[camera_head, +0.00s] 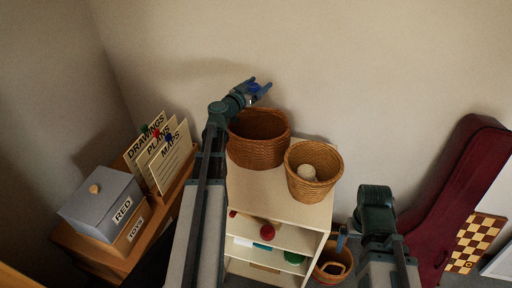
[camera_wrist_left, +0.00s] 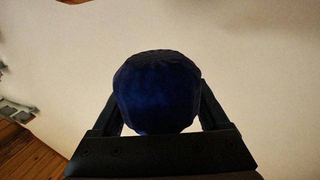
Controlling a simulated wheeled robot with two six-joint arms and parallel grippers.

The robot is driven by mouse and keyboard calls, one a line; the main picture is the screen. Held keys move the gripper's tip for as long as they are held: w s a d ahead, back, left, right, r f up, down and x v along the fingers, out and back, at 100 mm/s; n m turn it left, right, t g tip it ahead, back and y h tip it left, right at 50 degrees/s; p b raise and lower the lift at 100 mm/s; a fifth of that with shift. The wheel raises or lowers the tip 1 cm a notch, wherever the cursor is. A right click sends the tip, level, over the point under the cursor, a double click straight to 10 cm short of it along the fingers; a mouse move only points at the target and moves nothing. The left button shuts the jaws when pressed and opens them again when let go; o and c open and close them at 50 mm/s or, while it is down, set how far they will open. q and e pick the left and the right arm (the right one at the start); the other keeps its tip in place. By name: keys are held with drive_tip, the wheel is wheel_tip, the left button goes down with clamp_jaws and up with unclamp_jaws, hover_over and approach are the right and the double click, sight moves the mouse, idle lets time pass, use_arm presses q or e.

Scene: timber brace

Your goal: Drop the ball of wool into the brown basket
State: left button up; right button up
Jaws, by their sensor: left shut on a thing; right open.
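A dark blue ball of wool (camera_head: 253,88) is between the fingers of my left gripper (camera_head: 259,86), and it fills the space between them in the left wrist view (camera_wrist_left: 157,92). My left gripper is shut on it, raised near the wall. The brown basket (camera_head: 256,152) stands at the back left of the white shelf unit's top, just below the gripper in the head view. Its inside bottom is hidden. A lighter tan basket (camera_head: 312,190) stands to its right with a pale ball (camera_head: 306,172) inside. My right gripper (camera_head: 342,241) is low at the right, open, apart from the baskets.
The white shelf unit (camera_head: 262,190) has bare top in front of the brown basket. A small basket (camera_head: 322,272) stands low beside it. A grey box (camera_head: 100,205) and labelled cards (camera_head: 172,160) are at left. A red instrument case (camera_head: 455,190) and a chessboard (camera_head: 476,243) are at right.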

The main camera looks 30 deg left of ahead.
use_arm(q)
drive_tip(key=shift+f, duration=0.6)
use_arm(e)
drive_tip(key=shift+f, duration=0.6)
use_arm(q)
drive_tip(key=o, duration=1.2)
drive_tip(key=shift+o, duration=0.2)
drive_tip(key=s+a, duration=0.1)
drive_tip(key=s, duration=1.2)
drive_tip(key=shift+s, duration=0.4)
drive_tip(key=w, duration=0.9)
drive_tip(key=w+d, duration=0.1)
drive_tip(key=w, duration=0.3)
drive_tip(key=shift+w, duration=0.4)
